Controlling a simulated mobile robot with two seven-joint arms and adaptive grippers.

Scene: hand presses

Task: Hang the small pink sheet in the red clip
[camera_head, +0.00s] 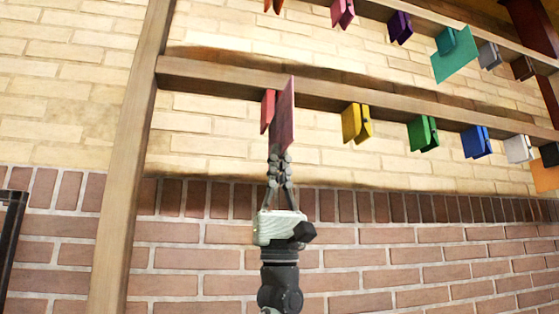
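The small pink sheet (285,118) stands upright, seen nearly edge-on, with its top in front of the lower wooden rail. The red clip (267,111) hangs from that rail just left of the sheet and is partly covered by it. I cannot tell whether the sheet is between the clip's jaws or only in front of them. My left gripper (280,156) comes up from below, its fingers closed together on the sheet's lower edge. My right gripper is not in view.
The lower rail (220,78) also bears yellow (355,123), green (423,134), blue (476,142), white and black clips to the right. An upper rail holds more clips, one with a teal sheet (455,60). A wooden post (128,150) stands left; brick wall lies behind.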

